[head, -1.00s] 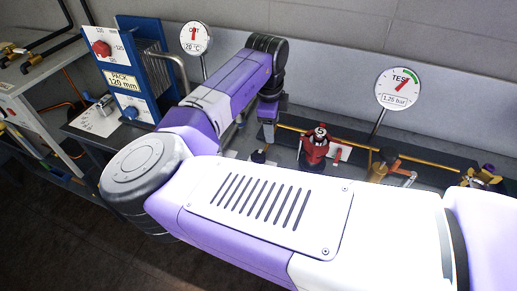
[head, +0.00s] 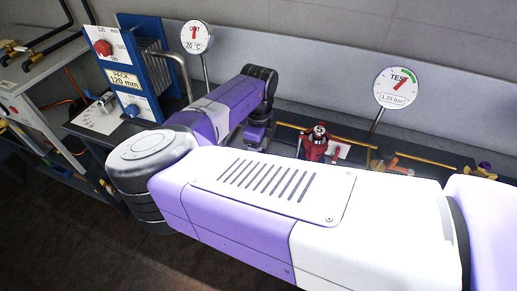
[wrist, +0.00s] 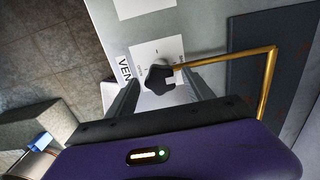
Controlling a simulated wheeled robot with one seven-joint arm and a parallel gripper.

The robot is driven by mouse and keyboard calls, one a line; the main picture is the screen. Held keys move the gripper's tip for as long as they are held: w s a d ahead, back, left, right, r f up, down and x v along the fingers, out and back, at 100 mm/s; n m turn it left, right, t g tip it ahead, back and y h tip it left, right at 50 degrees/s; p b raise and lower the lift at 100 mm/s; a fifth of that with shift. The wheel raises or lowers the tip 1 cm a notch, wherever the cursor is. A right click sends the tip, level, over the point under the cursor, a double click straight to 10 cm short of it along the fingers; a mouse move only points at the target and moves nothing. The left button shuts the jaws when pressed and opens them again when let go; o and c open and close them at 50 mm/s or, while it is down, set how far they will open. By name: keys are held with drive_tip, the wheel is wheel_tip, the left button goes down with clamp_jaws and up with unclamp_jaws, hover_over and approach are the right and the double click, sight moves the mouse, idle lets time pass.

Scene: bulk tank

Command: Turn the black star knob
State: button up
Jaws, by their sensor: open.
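The black star knob (wrist: 160,79) shows in the wrist view on a white plate (wrist: 150,50) beside a label reading "VEN", the rest of which is cut off. My gripper (wrist: 158,85) is open, with one dark finger on each side of the knob. I cannot tell whether the fingers touch it or how far above it they are. In the head view my arm hides the knob and the fingertips; only the wrist end of the arm (head: 257,132) shows there.
A brass pipe (wrist: 268,75) runs close to the right finger. In the head view a red fitting (head: 315,143) stands right of my wrist. A blue plate pack (head: 140,70) stands at the left.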

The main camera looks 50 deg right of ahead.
drive_tip(key=shift+c, duration=0.4)
clamp_jaws()
